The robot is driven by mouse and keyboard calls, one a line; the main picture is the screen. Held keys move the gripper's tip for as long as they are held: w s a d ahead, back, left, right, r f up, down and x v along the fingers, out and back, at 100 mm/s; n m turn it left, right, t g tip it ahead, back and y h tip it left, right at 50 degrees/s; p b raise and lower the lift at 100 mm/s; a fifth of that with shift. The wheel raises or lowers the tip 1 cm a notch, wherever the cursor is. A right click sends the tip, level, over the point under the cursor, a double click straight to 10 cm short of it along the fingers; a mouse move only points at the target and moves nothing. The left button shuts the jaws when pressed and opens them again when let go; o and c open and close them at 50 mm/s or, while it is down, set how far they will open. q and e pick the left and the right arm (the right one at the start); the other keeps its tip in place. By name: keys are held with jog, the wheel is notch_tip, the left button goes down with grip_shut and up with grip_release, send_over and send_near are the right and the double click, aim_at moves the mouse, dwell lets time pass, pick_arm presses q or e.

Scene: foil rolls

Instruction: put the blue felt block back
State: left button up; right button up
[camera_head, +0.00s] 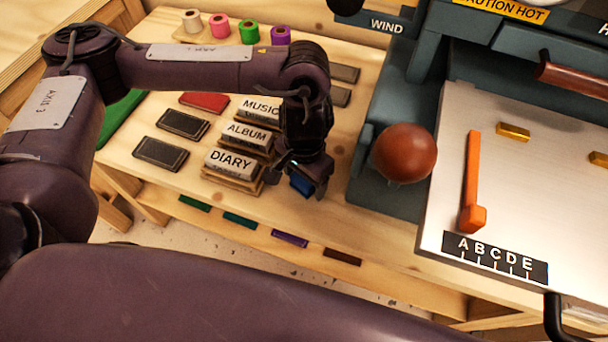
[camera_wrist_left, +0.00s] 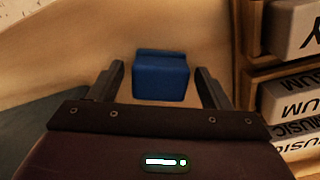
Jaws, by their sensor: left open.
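The blue felt block (camera_head: 301,184) is at my left gripper (camera_head: 308,180), near the front edge of the wooden table and right of the DIARY block; the gripper partly hides it. In the left wrist view the blue felt block (camera_wrist_left: 161,77) sits between the two spread fingers of my left gripper (camera_wrist_left: 163,85). A gap shows on each side of it, so the fingers do not grip it. Its lower part is out of sight. My right gripper is not in view.
Stacked lettered blocks, DIARY (camera_head: 232,162), ALBUM (camera_head: 247,135) and MUSIC (camera_head: 262,108), stand close left of the gripper. A press with a red-brown ball knob (camera_head: 404,153) is to the right. Foil rolls (camera_head: 248,31) stand at the back. Coloured strips (camera_head: 290,238) line the front.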

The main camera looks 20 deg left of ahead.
pick_arm(q)
notch_tip(320, 180, up, 12)
jog(key=p, duration=0.3)
jog(key=shift+r, duration=0.15)
dwell(0.4)
